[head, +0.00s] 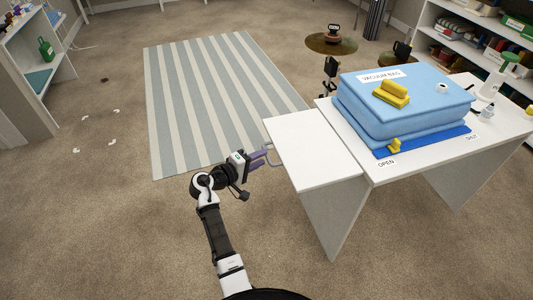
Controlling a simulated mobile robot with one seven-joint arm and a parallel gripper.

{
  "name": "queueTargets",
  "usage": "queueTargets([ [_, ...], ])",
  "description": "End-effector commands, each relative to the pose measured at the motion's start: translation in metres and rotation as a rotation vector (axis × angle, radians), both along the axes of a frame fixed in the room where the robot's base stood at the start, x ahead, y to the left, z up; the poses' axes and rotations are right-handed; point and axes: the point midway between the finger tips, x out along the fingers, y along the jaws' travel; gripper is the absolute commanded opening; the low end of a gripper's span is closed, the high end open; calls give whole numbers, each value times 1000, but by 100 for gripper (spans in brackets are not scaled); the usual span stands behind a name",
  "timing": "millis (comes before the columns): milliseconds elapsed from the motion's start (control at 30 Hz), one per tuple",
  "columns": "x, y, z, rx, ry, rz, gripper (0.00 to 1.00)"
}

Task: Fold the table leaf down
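The white table leaf (315,150) is level, in line with the white table top (505,118) on its right. A grey bar handle (271,160) sticks out from the leaf's left edge. A pale panel (328,212) stands upright beneath the leaf. My gripper (261,158), with purple fingers, is at the handle, left of the leaf. The fingers overlap the handle in this view. They are too small to tell whether they are closed on it or only beside it.
A blue vacuum bag (405,105) with yellow clips lies on the table top. A striped rug (215,95) lies left of the leaf. Shelves (30,60) stand at the far left. Small white scraps (112,142) lie on the carpet. The carpet in front is clear.

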Motion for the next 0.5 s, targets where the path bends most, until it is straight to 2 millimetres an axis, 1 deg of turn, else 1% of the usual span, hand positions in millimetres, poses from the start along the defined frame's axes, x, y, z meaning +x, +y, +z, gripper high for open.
queueTargets([
  [33,5,-7,0,1,1,-3,32],
  [100,12,-15,-2,1,1,-3,32],
  [200,19,-22,-4,1,1,0,32],
  [333,23,-26,-6,1,0,1,32],
  [500,24,-27,-7,2,0,2,32],
])
